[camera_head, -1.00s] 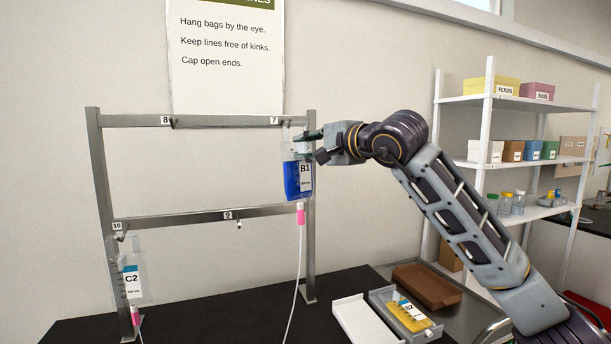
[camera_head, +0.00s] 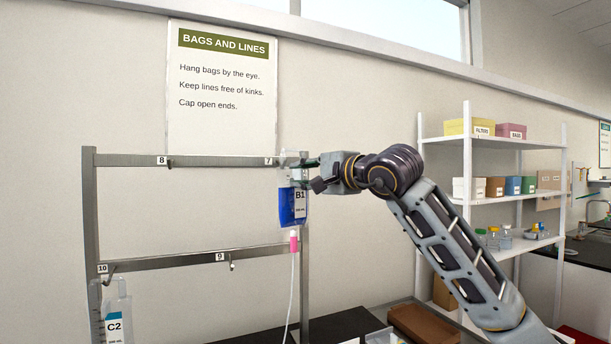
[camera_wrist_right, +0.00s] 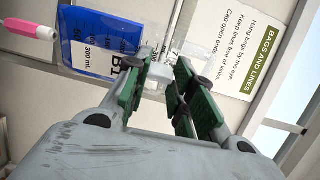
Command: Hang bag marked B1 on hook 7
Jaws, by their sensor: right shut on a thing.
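Bag B1 (camera_head: 292,207), clear with blue liquid and a white label, hangs upright from my right gripper (camera_head: 304,170). The gripper is shut on its clear top part, at the right end of the upper rail. The number 7 label (camera_head: 269,161) is just left of the bag's top. Hook 7 itself is hidden behind the bag top and fingers, so I cannot tell whether the eye is on it. In the right wrist view, the green fingers (camera_wrist_right: 158,88) are at the top of bag B1 (camera_wrist_right: 105,42). My left gripper is out of view.
The metal rack (camera_head: 90,220) also carries hook 8 (camera_head: 170,164), hook 9 (camera_head: 231,264) and hook 10. Bag C2 (camera_head: 115,315) hangs at lower left. A line with a pink connector (camera_head: 293,243) trails below B1. Shelves (camera_head: 490,200) stand at right.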

